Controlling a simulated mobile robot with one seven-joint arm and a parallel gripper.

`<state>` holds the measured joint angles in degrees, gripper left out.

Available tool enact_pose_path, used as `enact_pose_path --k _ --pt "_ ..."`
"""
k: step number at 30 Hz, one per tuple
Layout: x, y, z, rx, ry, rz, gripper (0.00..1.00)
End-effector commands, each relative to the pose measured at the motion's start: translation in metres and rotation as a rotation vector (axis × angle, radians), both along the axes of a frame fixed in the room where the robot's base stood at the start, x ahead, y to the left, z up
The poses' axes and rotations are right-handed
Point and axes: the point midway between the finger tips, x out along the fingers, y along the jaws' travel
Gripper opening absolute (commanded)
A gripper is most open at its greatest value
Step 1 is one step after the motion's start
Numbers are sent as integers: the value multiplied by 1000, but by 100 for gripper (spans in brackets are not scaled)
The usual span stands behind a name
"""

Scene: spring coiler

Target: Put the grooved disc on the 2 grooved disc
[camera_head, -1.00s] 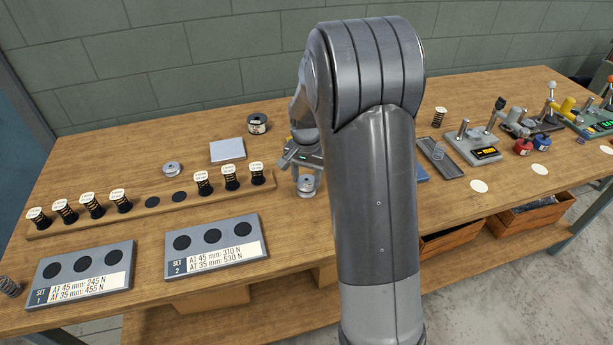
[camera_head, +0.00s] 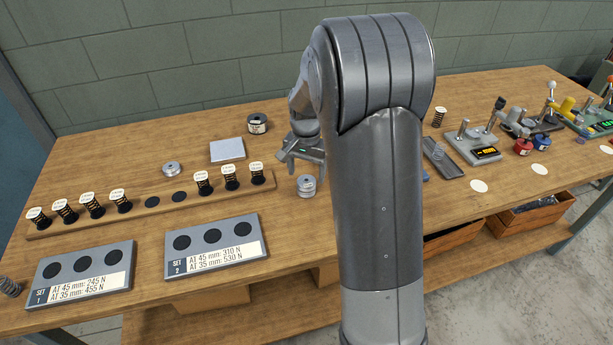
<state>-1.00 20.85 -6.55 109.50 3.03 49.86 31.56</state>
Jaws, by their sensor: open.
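One silver grooved disc piece (camera_head: 306,186) stands upright on the bench beside my arm, below and slightly right of my gripper. It looks like a short stack, but I cannot count its layers. Another silver grooved disc piece (camera_head: 172,169) sits on the bench behind the spring rack, well to the left. My gripper (camera_head: 297,160) is open, above and behind the nearer piece and apart from it. Nothing shows between its jaws, though my arm hides part of it.
A wooden rack (camera_head: 222,188) holds several labelled springs. Two plates marked SET 1 (camera_head: 82,270) and SET 2 (camera_head: 217,245) lie in front. A pale square block (camera_head: 227,149) and a dark spool (camera_head: 257,124) stand behind. Testing devices (camera_head: 480,146) stand right.

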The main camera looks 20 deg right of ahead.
Motion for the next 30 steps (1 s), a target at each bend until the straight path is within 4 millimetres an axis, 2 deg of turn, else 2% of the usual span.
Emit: enact_pose_path --k 3,9,12,19,23,30 --pt "1 0 29 0 -6 0 69" --pt "0 0 69 0 -4 0 69" --pt "1 0 84 0 -4 0 69" --pt "-6 1 104 1 -13 14 69" --pt "-28 5 124 5 -55 65 69" --pt "-94 17 165 -3 -173 222 69"
